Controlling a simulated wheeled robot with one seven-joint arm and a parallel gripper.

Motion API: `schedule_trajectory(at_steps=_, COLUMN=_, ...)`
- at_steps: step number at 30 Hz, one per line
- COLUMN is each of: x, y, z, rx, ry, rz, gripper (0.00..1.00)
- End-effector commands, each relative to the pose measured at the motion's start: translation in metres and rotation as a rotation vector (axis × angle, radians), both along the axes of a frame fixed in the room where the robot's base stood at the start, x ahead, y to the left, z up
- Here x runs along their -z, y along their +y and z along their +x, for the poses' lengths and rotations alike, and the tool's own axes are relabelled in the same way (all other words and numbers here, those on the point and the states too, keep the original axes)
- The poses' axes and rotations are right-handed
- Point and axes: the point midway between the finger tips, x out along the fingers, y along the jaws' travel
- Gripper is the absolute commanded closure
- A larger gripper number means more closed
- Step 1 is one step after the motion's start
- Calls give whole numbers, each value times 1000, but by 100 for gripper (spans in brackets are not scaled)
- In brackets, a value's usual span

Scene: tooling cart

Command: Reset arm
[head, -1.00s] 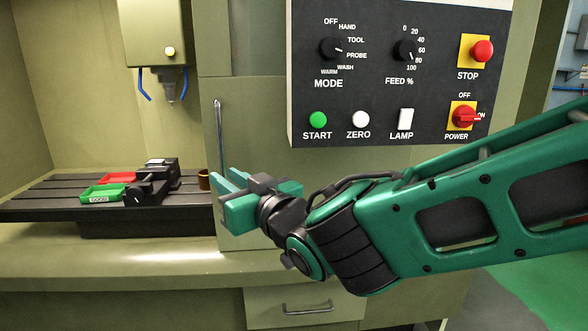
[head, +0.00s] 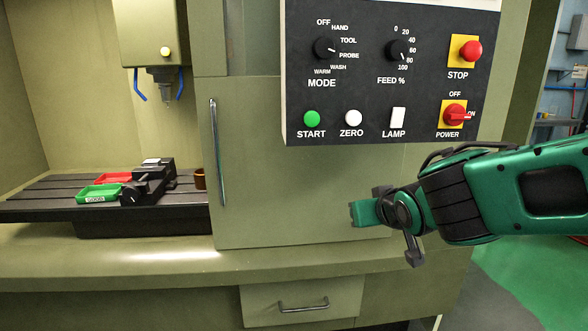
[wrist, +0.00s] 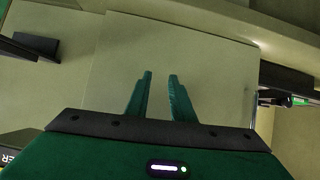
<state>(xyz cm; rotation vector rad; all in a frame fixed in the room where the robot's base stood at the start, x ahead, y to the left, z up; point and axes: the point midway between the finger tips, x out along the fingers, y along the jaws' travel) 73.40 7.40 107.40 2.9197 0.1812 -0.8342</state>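My gripper (head: 360,212) is in front of the machine's olive door panel (head: 290,200), below the control panel (head: 385,25), with my green arm reaching in from the right. In the wrist view, its two green fingers (wrist: 160,85) stand apart, with nothing between them. Bare olive panel lies beyond the fingertips. From the head view I cannot tell how far the gripper is from the door.
The control panel has knobs, buttons, a red stop button (head: 471,51) and a red power switch (head: 454,115). A long door handle (head: 217,150) is left of my gripper. Green (head: 97,194) and red (head: 113,178) trays and a vise lie on the machine bed. A drawer handle (head: 303,306) is below.

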Motion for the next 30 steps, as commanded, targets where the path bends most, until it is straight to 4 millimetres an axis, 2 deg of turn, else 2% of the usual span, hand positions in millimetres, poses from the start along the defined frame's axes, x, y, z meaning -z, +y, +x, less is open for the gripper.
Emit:
schedule_trajectory(at_steps=1, x=8, y=-34, z=-7, rx=64, ry=54, rz=-9, gripper=78)
schedule_trajectory(at_steps=4, x=29, y=-93, z=-30, rx=176, ry=179, rz=-20, gripper=78)
schedule_trajectory(at_steps=6, x=42, y=-130, z=-53, rx=254, ry=272, rz=-18, gripper=78)
schedule_trajectory(at_steps=8, x=53, y=-160, z=-77, rx=317, ry=355, rz=-9, gripper=78)
schedule_trajectory(at_steps=9, x=61, y=-177, z=-95, rx=360, ry=412, rz=1, gripper=78)
schedule_trajectory(at_steps=11, x=71, y=-201, z=-125, rx=421, ry=501, rz=21, gripper=78)
schedule_trajectory(at_steps=13, x=81, y=-224, z=-163, rx=489, ry=606, rz=58, gripper=78)
schedule_trajectory(at_steps=15, x=89, y=-239, z=-203, rx=548, ry=709, rz=102, gripper=78)
schedule_trajectory(at_steps=18, x=96, y=-249, z=-252, rx=610, ry=837, rz=170, gripper=78)
schedule_trajectory(at_steps=21, x=100, y=-249, z=-288, rx=645, ry=930, rz=229, gripper=78)
schedule_trajectory(at_steps=25, x=101, y=-248, z=-312, rx=662, ry=994, rz=271, gripper=78)
schedule_trajectory(at_steps=30, x=101, y=-247, z=-317, rx=665, ry=1008, rz=279, gripper=78)
